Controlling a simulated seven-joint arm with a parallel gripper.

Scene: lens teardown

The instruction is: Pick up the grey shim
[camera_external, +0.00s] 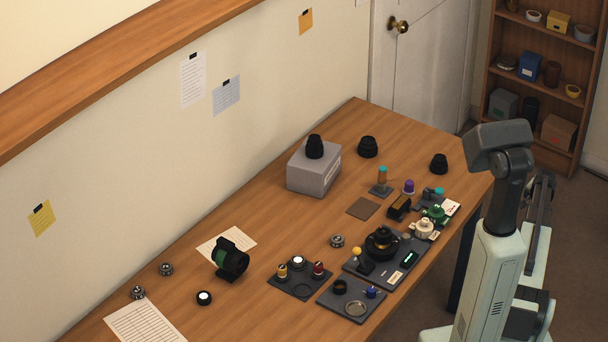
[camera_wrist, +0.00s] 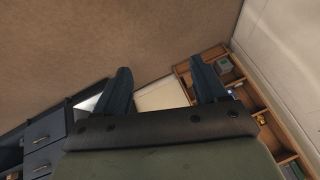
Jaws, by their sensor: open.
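I cannot single out the grey shim for certain. In the external view, a thin pale ring (camera_external: 355,308) lies flat on the front dark tray (camera_external: 337,311), and a small greyish disc (camera_external: 406,237) sits at the back of the larger dark tray (camera_external: 362,277). Either is too small to identify. In the wrist view my gripper (camera_wrist: 160,64) is open, its two dark fingers spread with nothing between them. It is away from the table parts, facing the floor, wall and shelf. In the external view my arm stands raised at the table's right edge; its fingers cannot be made out.
A black round lens assembly (camera_external: 382,243) stands on the larger tray. A third tray (camera_external: 301,281) holds yellow, white and red-topped parts. A black holder (camera_external: 230,259) stands left, a grey box (camera_external: 314,170) at the back.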

